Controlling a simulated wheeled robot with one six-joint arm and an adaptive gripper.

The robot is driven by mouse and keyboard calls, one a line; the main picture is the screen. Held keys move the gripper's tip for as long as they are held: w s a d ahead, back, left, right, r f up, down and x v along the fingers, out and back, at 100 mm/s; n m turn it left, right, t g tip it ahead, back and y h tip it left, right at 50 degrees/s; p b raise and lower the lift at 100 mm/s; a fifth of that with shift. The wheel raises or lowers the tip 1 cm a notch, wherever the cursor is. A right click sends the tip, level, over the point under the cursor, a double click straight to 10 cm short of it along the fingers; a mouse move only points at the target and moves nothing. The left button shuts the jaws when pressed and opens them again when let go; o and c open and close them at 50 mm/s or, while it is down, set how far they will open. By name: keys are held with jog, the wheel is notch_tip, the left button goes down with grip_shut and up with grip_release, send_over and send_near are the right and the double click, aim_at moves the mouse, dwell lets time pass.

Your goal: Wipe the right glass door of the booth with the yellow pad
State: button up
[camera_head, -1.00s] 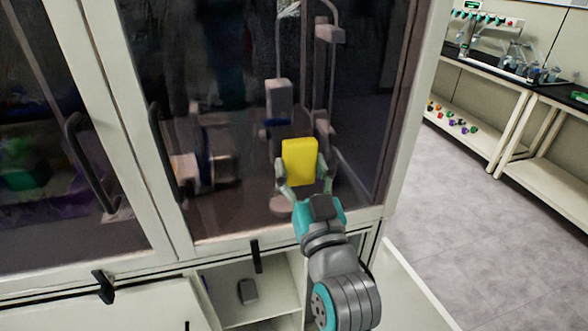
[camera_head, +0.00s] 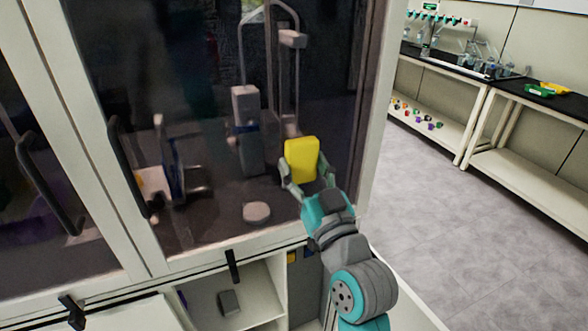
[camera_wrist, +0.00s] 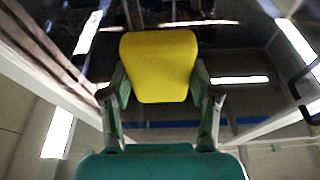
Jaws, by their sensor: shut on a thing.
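The yellow pad (camera_head: 302,160) is held upright between the fingers of my gripper (camera_head: 306,176), in front of the right glass door (camera_head: 220,130) of the booth, near its right side. The wrist view shows the pad (camera_wrist: 159,66) gripped on both sides by my gripper (camera_wrist: 160,92), with the glass beyond it. I cannot tell whether the pad touches the glass. The right door has a dark vertical handle (camera_head: 134,168) on its left edge and a pale frame. The left glass door (camera_head: 40,200) is beside it.
An open white cabinet compartment (camera_head: 262,292) lies below the right door, with a small grey block (camera_head: 229,302) inside. Lab benches (camera_head: 530,98) stand at the back right. Grey floor (camera_head: 440,200) between booth and benches is clear.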

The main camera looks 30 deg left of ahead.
aim_at(240, 169)
jog(key=shift+w+d+f, duration=0.1)
jog(key=shift+w+d, duration=0.3)
jog(key=shift+w, duration=0.05)
jog(key=shift+s+a, duration=0.1)
jog(key=shift+s+a, duration=1.3)
jog(key=shift+s, duration=0.2)
jog(key=shift+s+a, duration=1.25)
jog(key=shift+s, duration=0.25)
jog(key=shift+s+a, duration=1.3)
jog(key=shift+s, duration=0.2)
jog(key=shift+s+d, duration=1)
jog(key=shift+d, duration=0.15)
jog(key=shift+s+d, duration=0.95)
jog(key=shift+d, duration=0.2)
jog(key=shift+s+d, duration=0.95)
jog(key=shift+d, duration=0.2)
